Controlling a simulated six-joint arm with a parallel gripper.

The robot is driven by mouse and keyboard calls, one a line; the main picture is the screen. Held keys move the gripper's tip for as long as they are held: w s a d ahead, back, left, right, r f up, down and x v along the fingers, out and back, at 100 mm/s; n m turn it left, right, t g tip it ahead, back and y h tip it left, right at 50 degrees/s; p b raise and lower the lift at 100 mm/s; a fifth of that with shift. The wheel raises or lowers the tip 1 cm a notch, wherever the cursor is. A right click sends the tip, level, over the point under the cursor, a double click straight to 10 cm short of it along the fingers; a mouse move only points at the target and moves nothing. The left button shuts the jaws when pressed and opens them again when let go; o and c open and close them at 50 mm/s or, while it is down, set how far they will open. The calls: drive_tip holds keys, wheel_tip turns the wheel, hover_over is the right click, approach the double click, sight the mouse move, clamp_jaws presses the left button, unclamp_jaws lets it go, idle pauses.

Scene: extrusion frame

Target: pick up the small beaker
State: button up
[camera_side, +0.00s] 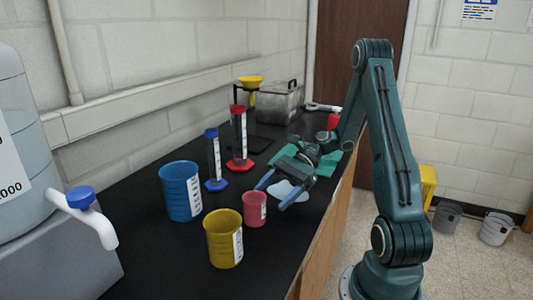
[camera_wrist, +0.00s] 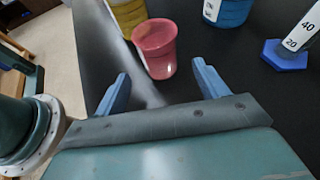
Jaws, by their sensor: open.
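A blue-based cylinder (camera_side: 214,160) and a red-based cylinder (camera_side: 239,138) stand behind the beakers. A large container with a tap (camera_side: 92,215) is at the left. The bench's front edge (camera_side: 318,235) is close on the right.

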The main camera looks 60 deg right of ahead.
sight(254, 210)
drive_tip(key=shift+d+f, duration=0.1)
drive_tip(key=shift+x, duration=3.8)
drive_tip(key=c, duration=1.1)
drive_tip(key=shift+r, duration=0.4)
drive_tip(key=shift+r, duration=4.7)
